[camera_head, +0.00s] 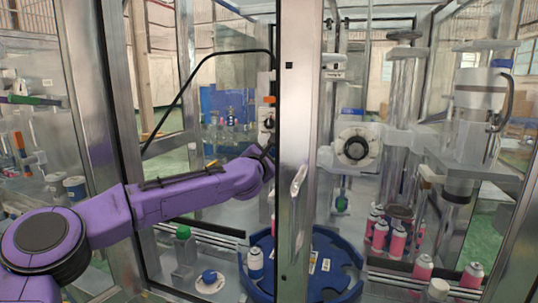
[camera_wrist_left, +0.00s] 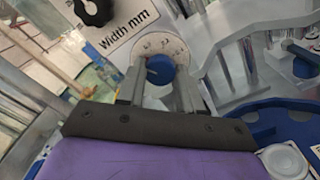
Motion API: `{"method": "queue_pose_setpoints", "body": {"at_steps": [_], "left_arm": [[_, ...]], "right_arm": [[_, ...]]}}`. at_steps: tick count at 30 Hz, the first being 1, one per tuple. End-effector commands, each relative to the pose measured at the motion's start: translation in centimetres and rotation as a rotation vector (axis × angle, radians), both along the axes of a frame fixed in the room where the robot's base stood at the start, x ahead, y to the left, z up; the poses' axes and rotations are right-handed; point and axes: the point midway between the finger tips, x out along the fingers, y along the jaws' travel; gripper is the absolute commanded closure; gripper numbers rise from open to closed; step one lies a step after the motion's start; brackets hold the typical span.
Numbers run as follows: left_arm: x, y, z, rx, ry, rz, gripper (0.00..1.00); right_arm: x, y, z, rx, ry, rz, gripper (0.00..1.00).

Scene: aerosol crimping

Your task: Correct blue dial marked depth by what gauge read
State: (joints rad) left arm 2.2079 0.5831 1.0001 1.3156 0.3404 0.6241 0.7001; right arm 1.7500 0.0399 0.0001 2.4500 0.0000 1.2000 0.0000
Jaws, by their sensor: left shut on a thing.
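The blue dial (camera_wrist_left: 160,69) sits in front of a pale round plate with scale marks (camera_wrist_left: 176,46) in the left wrist view. My left gripper (camera_wrist_left: 159,78) is shut on the dial, one finger on each side. The marks are too small to read. A black knob (camera_wrist_left: 93,10) is next to a "Width mm" label (camera_wrist_left: 130,28). In the head view my purple left arm reaches through the opening; its gripper is hidden behind the metal door post (camera_head: 297,100). I cannot make out a gauge reading. My right gripper is not in view.
A blue star wheel (camera_head: 345,272) with pockets is below, holding a white-and-blue can (camera_head: 255,262). Several pink cans (camera_head: 380,237) stand at the right. A green-capped bottle (camera_head: 183,246) is at the lower left. The post and glass panels bound the opening around my arm.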

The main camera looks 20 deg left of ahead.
Motion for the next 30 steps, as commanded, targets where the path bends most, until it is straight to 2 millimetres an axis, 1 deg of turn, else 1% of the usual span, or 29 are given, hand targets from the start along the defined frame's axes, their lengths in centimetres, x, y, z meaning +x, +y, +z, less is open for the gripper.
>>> {"method": "queue_pose_setpoints", "body": {"at_steps": [30], "left_arm": [[0.0, 0.0, 0.2, 0.958, -0.033, 0.001, 0.95]], "right_arm": [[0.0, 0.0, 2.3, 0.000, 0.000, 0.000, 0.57]]}}
